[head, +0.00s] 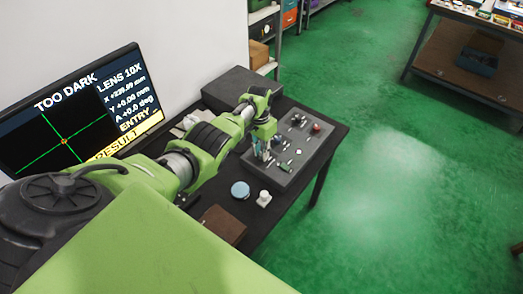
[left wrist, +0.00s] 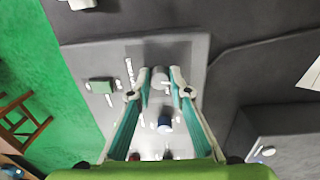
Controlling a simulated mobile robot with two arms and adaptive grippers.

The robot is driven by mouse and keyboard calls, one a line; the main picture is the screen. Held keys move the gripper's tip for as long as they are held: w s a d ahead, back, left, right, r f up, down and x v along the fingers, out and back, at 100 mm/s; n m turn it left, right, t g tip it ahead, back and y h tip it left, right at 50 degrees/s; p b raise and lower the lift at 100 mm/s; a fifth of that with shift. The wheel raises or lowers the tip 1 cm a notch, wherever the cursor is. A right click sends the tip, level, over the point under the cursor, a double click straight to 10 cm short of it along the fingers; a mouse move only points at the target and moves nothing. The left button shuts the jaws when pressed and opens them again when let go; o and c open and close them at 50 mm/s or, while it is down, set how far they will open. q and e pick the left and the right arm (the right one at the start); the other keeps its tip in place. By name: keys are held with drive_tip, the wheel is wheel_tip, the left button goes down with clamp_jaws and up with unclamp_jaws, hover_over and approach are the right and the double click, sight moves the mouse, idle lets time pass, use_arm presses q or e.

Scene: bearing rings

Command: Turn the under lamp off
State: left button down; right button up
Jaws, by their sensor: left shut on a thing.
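A grey control panel (head: 309,147) with several small knobs and switches lies on the dark table; it also shows in the left wrist view (left wrist: 85,57). My left gripper (head: 264,152) is down over its left part. In the left wrist view, the teal fingers of my left gripper (left wrist: 160,82) are closed around a grey, round knob-like part (left wrist: 160,74). Labels are too small to read, so I cannot tell which control works the under lamp. A monitor (head: 72,112) shows "TOO DARK" over a black picture with a green cross. My right gripper is not in view.
A blue round dish (head: 240,190) and a small white object (head: 264,198) stand in front of the panel. A dark grey block (head: 226,84) is at the table's back. A wooden workbench (head: 463,68) stands far right, with open green floor between.

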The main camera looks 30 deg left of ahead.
sight(260, 153)
use_arm(q)
drive_tip(key=shift+n, duration=1.1)
drive_tip(key=c, duration=1.9)
unclamp_jaws()
drive_tip(key=r, duration=1.2)
drive_tip(key=shift+a, duration=0.25)
